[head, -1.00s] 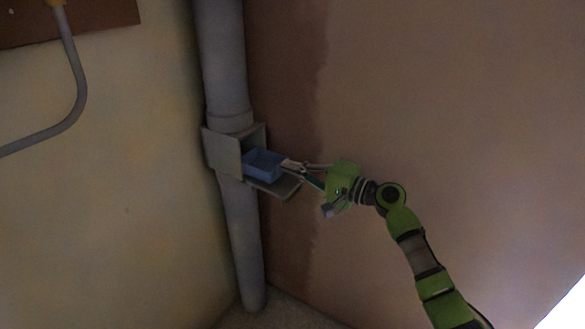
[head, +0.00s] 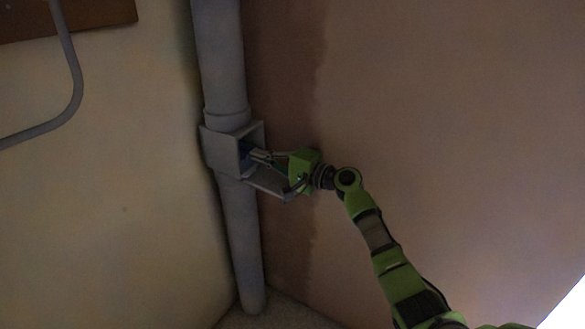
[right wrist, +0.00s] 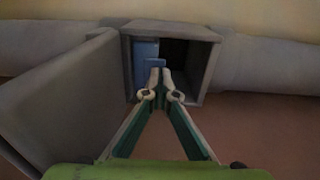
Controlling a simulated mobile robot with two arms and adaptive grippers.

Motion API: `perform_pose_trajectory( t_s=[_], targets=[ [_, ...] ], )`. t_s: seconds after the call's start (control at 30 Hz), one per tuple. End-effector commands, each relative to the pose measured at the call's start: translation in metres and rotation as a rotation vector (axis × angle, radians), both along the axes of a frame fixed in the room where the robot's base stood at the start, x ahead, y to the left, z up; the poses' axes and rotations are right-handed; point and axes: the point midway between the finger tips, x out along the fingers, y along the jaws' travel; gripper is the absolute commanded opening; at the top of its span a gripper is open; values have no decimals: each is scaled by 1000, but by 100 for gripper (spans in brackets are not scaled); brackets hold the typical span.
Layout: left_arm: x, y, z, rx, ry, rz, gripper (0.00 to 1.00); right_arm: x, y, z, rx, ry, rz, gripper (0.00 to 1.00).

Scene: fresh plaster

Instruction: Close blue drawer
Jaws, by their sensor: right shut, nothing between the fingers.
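The blue drawer (head: 246,152) sits inside a grey box-shaped housing (head: 219,151) on the pipe, mostly hidden by the housing wall and my fingers. In the right wrist view the blue drawer (right wrist: 147,50) fills the left part of the opening, set back within the housing walls; the right part is dark and empty. My right gripper (head: 257,155) is shut and empty, its tips at the mouth of the housing. In the right wrist view the shut fingertips (right wrist: 160,77) are in line with a small blue edge; whether they touch it I cannot tell. My left gripper is not in view.
A grey door panel (head: 268,183) stands open below my right gripper; it is large at the left of the right wrist view (right wrist: 60,105). A thick grey pipe (head: 238,235) runs down the room corner. A brown wall is close on the right.

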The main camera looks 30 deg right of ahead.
Motion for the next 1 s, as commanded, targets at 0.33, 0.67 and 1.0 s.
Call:
perform_pose_trajectory(
  t_s=[0.33,0.67,1.0],
  targets=[
    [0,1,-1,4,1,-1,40,-2,-1,4,3,-7,-3,0],
    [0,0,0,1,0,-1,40,-52,-31,1,-2,-2,-4,0],
    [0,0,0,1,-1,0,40,-100,-60,1,1,-2,-2,0]
  ],
)
